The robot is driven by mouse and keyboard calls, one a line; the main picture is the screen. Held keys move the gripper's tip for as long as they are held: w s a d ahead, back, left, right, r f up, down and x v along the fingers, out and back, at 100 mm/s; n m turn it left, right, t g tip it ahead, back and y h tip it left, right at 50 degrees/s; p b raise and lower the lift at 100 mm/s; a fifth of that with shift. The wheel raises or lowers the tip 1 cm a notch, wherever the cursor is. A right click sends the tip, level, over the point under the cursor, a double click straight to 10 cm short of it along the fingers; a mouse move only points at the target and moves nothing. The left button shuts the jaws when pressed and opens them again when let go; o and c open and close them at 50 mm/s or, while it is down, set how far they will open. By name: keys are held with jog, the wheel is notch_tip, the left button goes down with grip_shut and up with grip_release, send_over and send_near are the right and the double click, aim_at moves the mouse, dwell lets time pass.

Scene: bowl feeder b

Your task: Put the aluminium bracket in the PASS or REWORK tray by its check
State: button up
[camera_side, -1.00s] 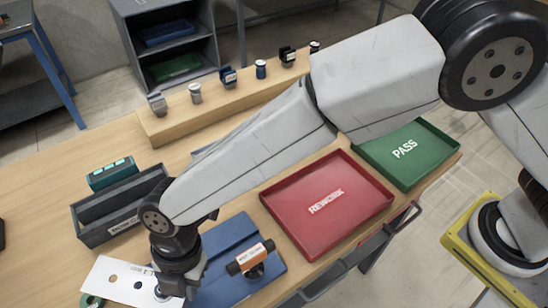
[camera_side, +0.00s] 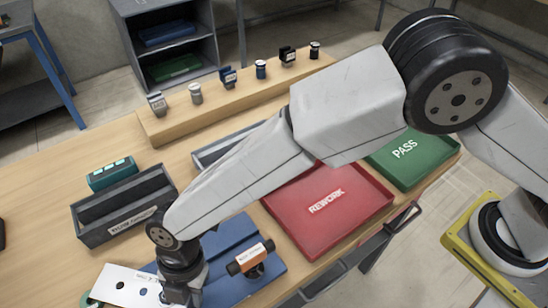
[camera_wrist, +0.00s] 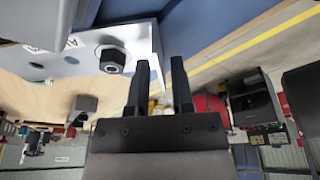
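A pale flat plate with round holes (camera_side: 112,278) lies at the lower left of the side view. In the wrist view, a pale plate (camera_wrist: 85,60) with a dark hex-shaped part and a letter A is close to my fingers. I cannot tell whether either is the aluminium bracket. The red REWORK tray (camera_side: 300,245) and green PASS tray (camera_side: 432,172) look empty, partly behind my arm.
A blue board (camera_side: 215,290) carries an orange part with black ends (camera_side: 250,259). A dark grey bin (camera_side: 88,228) and teal box (camera_side: 113,174) stand left. Several small parts line a raised wooden ledge (camera_side: 170,130). Some bare table lies left of the bin.

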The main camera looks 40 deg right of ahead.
jog(key=shift+o, duration=0.3)
jog(key=shift+r, duration=0.1)
jog(key=v, duration=1.2)
dwell(0.5)
